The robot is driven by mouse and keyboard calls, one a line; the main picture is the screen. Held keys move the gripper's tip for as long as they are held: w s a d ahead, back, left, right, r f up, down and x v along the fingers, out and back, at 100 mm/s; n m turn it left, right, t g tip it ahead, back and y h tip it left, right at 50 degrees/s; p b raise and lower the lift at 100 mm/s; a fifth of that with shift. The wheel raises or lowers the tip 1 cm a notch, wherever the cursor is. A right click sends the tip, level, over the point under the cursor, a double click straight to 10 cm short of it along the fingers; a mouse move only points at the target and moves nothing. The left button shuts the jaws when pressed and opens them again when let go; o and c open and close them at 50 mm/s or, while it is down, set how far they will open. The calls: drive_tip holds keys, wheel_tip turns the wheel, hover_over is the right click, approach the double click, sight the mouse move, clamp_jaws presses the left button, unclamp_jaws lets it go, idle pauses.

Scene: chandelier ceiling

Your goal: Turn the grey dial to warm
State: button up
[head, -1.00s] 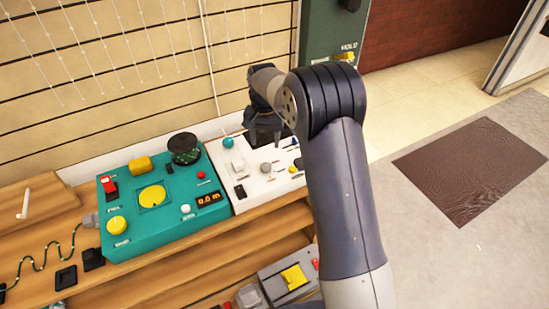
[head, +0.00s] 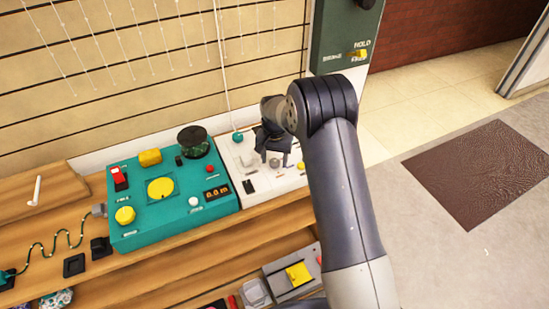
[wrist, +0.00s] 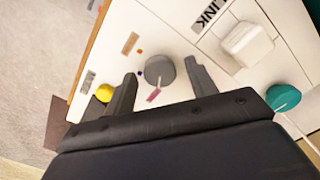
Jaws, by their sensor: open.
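The grey dial (wrist: 160,70) is a round knob with a pink pointer mark, on a white panel (wrist: 185,22). In the wrist view, an orange dot and a blue dot sit beside it on the panel. My gripper (wrist: 163,76) is open, with one finger on each side of the dial and visible gaps between. I cannot tell how far above the panel the fingertips are. In the head view, my gripper (head: 273,153) hangs over the white panel (head: 235,150), and a grey knob shows just below it.
A yellow knob (wrist: 105,92), a white block switch (wrist: 248,44) and a teal ball (wrist: 283,98) stand near the dial. A teal control box (head: 150,215) is left of the panel. A green post (head: 345,40) rises behind my arm.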

drive_tip(key=c, duration=1)
drive_tip(key=n+b, duration=0.1)
drive_tip(key=n, duration=1.1)
drive_tip(key=shift+b, duration=0.3)
idle(0.3)
drive_tip(key=o, duration=1)
